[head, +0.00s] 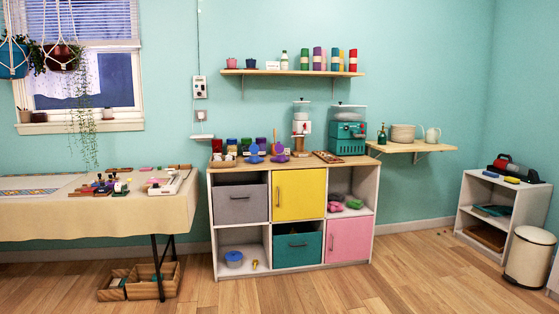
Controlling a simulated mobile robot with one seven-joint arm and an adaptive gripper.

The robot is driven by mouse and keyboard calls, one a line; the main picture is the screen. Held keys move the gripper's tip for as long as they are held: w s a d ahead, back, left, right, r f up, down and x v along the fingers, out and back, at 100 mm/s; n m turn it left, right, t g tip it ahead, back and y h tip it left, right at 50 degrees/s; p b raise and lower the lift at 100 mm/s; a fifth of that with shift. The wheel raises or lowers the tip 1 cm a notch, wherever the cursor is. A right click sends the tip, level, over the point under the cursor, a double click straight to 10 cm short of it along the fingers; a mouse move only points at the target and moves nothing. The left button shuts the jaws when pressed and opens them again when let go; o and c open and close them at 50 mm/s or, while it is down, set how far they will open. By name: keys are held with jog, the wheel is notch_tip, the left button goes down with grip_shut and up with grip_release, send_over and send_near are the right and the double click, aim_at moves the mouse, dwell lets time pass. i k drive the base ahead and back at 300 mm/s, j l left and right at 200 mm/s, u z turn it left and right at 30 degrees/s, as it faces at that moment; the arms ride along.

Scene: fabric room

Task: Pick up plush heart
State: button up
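No thing in the head view is clearly a heart. A small pink, soft-looking item (335,206) lies in the upper right open compartment of the cube cabinet (372,215). It could be the plush heart, but it is too small to tell. A green item (354,204) lies just right of it. Blue and purple rounded items (280,157) on the cabinet top are also too small to identify. My gripper is not in view.
A cloth-covered table (100,217) with small items stands at the left, with wooden crates (145,288) under it. A wall shelf (290,73) hangs above the cabinet. A low shelf (545,205) and a bin (529,257) stand at the right. The wooden floor in front is clear.

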aim_at(281, 158)
jog(key=i+u, duration=0.3)
jog(key=i, duration=1.65)
jog(key=i+j+z, duration=0.15)
jog(key=i, duration=0.6)
jog(key=i+j+z, duration=0.15)
jog(key=i, duration=0.55)
jog(key=i+j+z, duration=0.2)
jog(key=i, duration=0.25)
jog(key=i+j+z, duration=0.2)
jog(key=i, duration=0.2)
jog(key=i+j, duration=0.2)
jog(key=i, duration=0.3)
